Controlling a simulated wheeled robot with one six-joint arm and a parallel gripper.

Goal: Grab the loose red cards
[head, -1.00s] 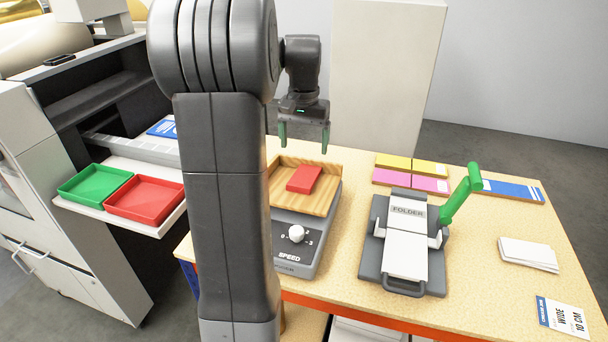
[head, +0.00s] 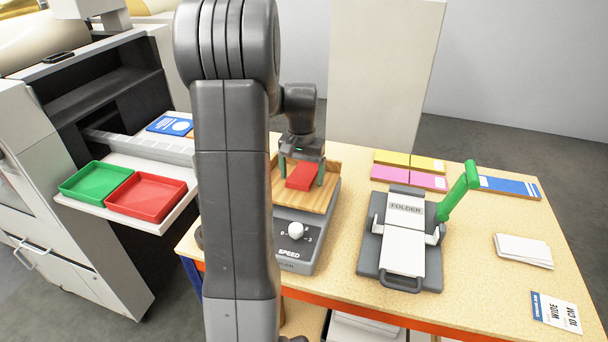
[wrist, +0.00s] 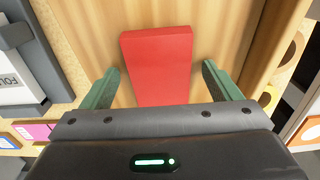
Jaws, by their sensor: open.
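The red cards (head: 303,175) form a small stack lying in the wooden tray of the jogger machine with the speed knob. The stack also shows in the wrist view (wrist: 158,62), upper middle. My gripper (head: 302,174) is open and low over the tray, its green fingers on either side of the stack. In the wrist view my gripper (wrist: 160,88) has one fingertip to the left and one to the right of the cards, with a gap on each side. The wooden tray (head: 312,203) has raised walls at its back and sides.
A folder device (head: 405,240) with a raised green lever (head: 459,205) stands right of the machine. Yellow, pink and blue card stacks (head: 408,178) lie behind it. A green tray (head: 95,182) and an empty red tray (head: 146,197) sit on the left shelf.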

